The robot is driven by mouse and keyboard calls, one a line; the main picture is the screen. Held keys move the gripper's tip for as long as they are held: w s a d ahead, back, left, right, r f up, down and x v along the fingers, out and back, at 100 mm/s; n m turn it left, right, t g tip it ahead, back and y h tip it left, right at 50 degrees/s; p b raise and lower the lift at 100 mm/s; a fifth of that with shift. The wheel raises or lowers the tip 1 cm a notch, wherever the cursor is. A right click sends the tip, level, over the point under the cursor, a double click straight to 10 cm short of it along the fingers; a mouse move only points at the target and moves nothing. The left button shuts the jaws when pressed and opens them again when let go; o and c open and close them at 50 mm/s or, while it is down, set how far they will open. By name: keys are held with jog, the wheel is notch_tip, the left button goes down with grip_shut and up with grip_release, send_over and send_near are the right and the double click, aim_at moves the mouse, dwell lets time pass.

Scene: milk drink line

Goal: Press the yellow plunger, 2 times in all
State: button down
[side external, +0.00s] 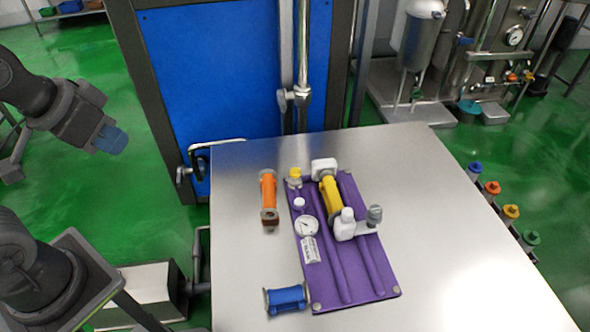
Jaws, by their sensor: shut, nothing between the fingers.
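The yellow plunger appears to be the small yellow-topped knob (294,173) at the far left corner of the purple panel (354,285). It stands upright, and nothing touches it. A white-topped knob (299,203) stands just in front of it. My gripper (112,139), with a blue tip, hangs in the air at the left of the view, beyond the table's left edge and well apart from the plunger. It looks shut and empty. Its separate fingers are hard to make out.
The panel also carries a yellow cylinder (330,193) between white fittings, a round gauge (306,225) and a grey knob (374,214). An orange cylinder (268,193) and a blue one (286,299) lie left of it on the steel table (460,260). The table's right side is clear.

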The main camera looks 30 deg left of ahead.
jog(key=w+m, duration=0.2)
jog(key=w, duration=0.9)
jog(key=m+t+h, duration=0.1)
jog(key=m+t, duration=0.2)
jog(key=m, duration=0.6)
send_over(296, 172)
notch_tip(296, 172, down, 22)
jog(key=shift+f, duration=4.4)
jog(key=shift+f, duration=0.2)
jog(key=shift+f, duration=0.2)
